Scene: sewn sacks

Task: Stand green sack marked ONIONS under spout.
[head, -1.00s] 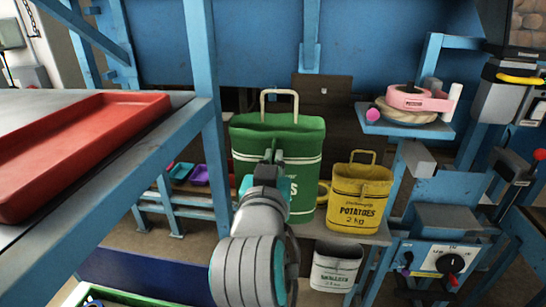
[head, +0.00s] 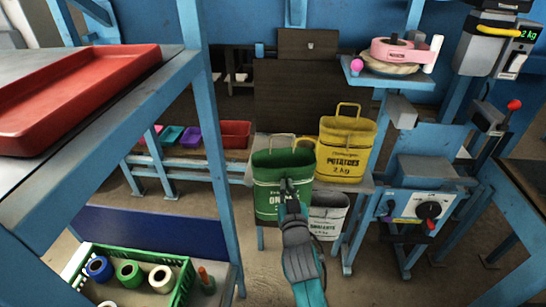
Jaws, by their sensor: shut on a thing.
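The green sack (head: 268,195) has white lettering that starts "ON", the rest hidden behind my gripper, and a pale loop handle. It hangs roughly upright at the front of the low shelf, overlapping its edge; I cannot tell whether its base touches anything. My gripper (head: 289,187) is shut on its front face. I cannot clearly make out a spout.
A yellow POTATOES sack (head: 346,150) stands on the low shelf (head: 360,187), right of the green sack. A white sack (head: 328,218) is below. A blue post (head: 205,130) and red tray (head: 80,95) are left; a control box (head: 425,203) is right.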

